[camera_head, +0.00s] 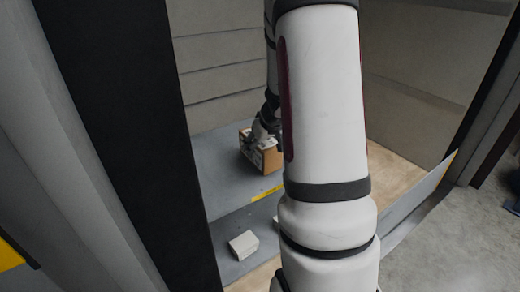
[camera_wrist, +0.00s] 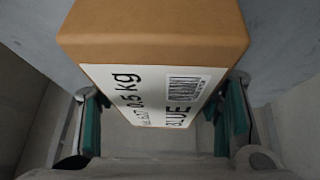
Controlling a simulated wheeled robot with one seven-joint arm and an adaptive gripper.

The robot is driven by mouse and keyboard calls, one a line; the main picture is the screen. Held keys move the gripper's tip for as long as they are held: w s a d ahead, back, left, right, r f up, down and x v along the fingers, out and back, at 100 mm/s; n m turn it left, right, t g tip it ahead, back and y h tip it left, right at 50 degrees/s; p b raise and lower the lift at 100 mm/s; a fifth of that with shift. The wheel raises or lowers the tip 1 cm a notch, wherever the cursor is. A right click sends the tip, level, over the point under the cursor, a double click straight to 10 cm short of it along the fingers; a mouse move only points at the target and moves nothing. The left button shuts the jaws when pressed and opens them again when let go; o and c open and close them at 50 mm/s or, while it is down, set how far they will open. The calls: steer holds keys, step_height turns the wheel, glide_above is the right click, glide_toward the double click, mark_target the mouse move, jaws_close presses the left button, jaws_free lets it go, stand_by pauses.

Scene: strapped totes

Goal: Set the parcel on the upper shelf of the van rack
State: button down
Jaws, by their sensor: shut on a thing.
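The parcel, a brown carton (camera_head: 268,158), is at the upper shelf (camera_head: 215,170) of the van rack. In the wrist view the parcel (camera_wrist: 155,30) fills the top middle and shows a white label with "0.5 kg", "BLUE" and a barcode. My gripper (camera_head: 257,138) is at the parcel's upper left side in the head view. In the wrist view my gripper (camera_wrist: 165,118) has teal-padded fingers on both sides of the parcel and is shut on it. I cannot tell whether the parcel's underside touches the shelf. My arm hides the shelf's right part.
A white box (camera_head: 243,244) sits on the lower shelf (camera_head: 225,232), with another pale item partly hidden by my arm. A yellow strip (camera_head: 267,193) marks the upper shelf's front edge. A dark post (camera_head: 130,120) stands at left. The upper shelf left of the parcel is clear.

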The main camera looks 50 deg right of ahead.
steer(key=shift+w+f+b, duration=0.1)
steer(key=shift+f+b, duration=0.2)
steer(key=shift+f, duration=0.8)
steer(key=shift+f, duration=0.1)
steer(key=shift+c, duration=2.4)
jaws_free()
